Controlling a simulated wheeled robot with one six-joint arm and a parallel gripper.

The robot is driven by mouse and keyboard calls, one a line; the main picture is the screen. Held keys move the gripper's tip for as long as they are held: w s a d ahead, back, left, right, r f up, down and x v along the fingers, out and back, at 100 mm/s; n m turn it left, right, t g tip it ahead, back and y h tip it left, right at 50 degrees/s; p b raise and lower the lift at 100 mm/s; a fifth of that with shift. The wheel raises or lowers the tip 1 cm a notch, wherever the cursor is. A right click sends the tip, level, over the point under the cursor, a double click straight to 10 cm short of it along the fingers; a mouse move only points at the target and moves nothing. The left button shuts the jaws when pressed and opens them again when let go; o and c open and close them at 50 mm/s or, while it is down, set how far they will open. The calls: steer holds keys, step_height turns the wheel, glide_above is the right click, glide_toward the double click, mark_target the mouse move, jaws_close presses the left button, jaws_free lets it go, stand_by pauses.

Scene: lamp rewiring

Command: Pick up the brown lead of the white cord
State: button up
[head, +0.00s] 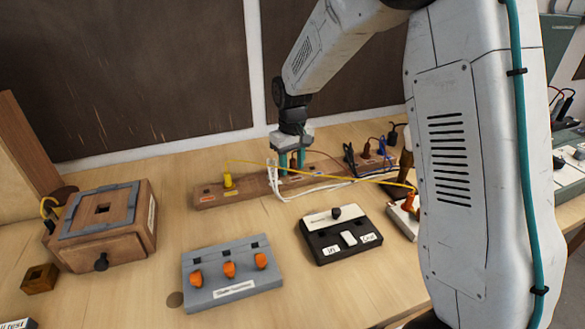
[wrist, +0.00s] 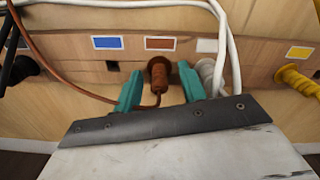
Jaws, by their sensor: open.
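The brown lead (wrist: 157,73) has a ribbed brown plug at the wooden terminal strip (wrist: 70,50), below a brown label. Its brown wire curves under and off to the left. My gripper (wrist: 161,84) is open, with its teal fingers on either side of the brown plug; I cannot tell whether they touch it. In the head view my gripper (head: 291,160) is down at the strip (head: 250,188), and its fingers largely hide the brown lead. The white cord (wrist: 232,50) runs close beside the right finger, by a white plug (wrist: 206,70).
A yellow plug (wrist: 296,82) is to the right and a black plug (wrist: 24,68) to the left. A grey box with orange knobs (head: 230,275), a black switch box (head: 340,235) and a wooden box (head: 105,225) stand in front.

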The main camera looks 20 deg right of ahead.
steer(key=shift+f, duration=0.1)
steer(key=c, duration=0.8)
steer(key=shift+o, duration=0.2)
